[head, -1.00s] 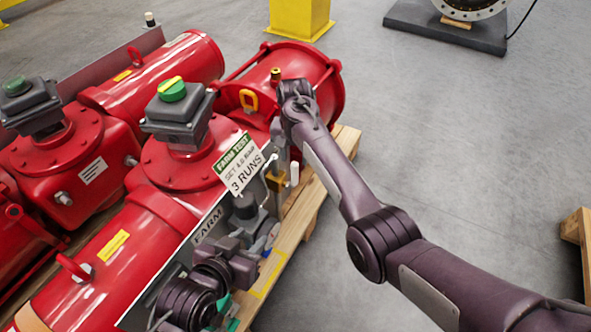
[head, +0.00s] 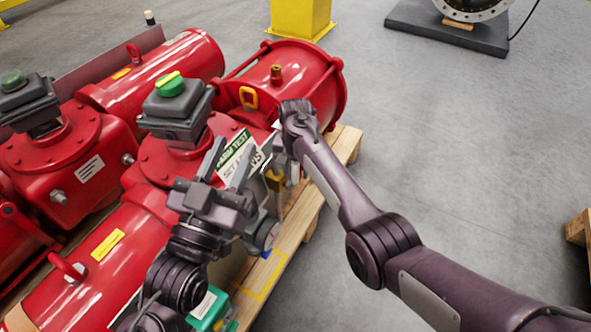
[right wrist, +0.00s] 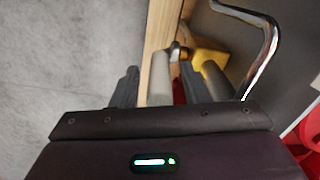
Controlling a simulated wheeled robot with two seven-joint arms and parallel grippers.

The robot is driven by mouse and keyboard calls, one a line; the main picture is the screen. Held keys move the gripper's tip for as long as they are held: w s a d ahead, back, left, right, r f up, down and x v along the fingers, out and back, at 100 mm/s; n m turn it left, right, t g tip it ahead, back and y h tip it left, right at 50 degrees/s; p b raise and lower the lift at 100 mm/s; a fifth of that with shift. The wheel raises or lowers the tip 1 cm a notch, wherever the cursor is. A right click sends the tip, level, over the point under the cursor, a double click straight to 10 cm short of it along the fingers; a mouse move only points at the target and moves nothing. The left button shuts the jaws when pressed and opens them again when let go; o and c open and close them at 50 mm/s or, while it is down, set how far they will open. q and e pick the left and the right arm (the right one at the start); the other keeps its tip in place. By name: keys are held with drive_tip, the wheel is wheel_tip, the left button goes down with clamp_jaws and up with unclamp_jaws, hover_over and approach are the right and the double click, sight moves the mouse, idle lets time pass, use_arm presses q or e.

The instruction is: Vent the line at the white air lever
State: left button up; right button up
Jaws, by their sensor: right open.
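The white air lever (head: 294,173) shows only as a small pale piece beside the red actuator, near the pallet edge in the head view. My right gripper (head: 282,165) is open, pointing down beside it, with its fingers mostly hidden. In the right wrist view, a pale upright cylinder (right wrist: 160,82), apparently the lever, stands between the dark fingers; I cannot tell whether they touch it.
The red actuator (head: 165,160) with a green-topped box (head: 178,108) fills the left. A sign (head: 233,152) stands behind my left gripper. A yellow block (right wrist: 208,60) and chrome tube (right wrist: 272,40) lie close to my right fingers.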

use_arm(q)
drive_tip(key=shift+r, duration=0.3)
use_arm(e)
clamp_jaws()
